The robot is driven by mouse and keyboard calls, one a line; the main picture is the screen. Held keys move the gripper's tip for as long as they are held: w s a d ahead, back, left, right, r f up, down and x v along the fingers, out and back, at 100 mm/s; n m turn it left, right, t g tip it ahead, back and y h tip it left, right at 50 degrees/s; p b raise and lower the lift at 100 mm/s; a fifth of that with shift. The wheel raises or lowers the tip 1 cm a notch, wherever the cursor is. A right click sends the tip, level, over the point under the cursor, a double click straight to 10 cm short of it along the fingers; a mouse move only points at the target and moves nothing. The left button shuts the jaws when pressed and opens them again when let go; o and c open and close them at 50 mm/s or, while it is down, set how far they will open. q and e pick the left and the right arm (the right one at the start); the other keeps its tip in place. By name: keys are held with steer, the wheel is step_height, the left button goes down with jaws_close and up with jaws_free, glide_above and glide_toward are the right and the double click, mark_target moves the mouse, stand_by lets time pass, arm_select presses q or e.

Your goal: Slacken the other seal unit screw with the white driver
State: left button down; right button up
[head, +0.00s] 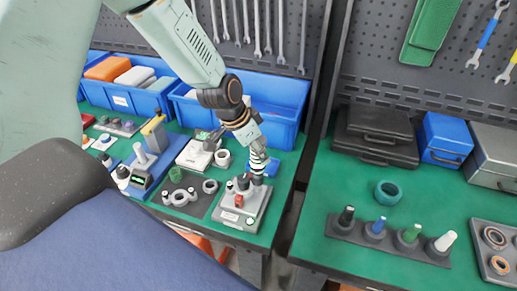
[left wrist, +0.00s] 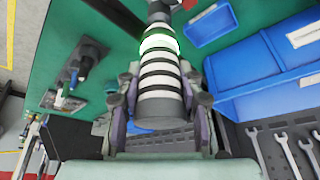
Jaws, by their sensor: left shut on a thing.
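My left gripper (head: 257,158) is shut on a banded black-and-white driver with a light green ring (left wrist: 160,85). In the left wrist view the fingers sit on both sides of it. In the head view the driver points down at the far right side of the seal unit (head: 257,199). The unit is a light grey block with dark posts and a red part on top. I cannot tell whether the tip touches a screw; the gripper and driver hide that spot. My right gripper is not in view.
A dark mat with grey rings (head: 180,197) lies left of the unit, with instruments beyond. Blue bins (head: 275,105) stand behind. Across a gap, the right table holds a rack (head: 360,237) with black, blue, green and white pieces, and a teal ring (head: 388,193).

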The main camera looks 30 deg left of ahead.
arm_select(q)
steer(key=shift+w+a+r+p, duration=0.1)
steer(key=shift+w+r+p, duration=0.15)
steer(key=shift+r, duration=0.45)
steer(key=shift+s+r+p, duration=0.15)
steer(key=shift+r+p, duration=0.4)
steer(key=shift+r, duration=0.1)
steer(key=shift+r+p, duration=1.15)
steer(key=shift+p, duration=0.05)
steer(key=shift+r+p, duration=0.75)
steer(key=shift+r, duration=0.05)
steer(key=shift+f, duration=0.15)
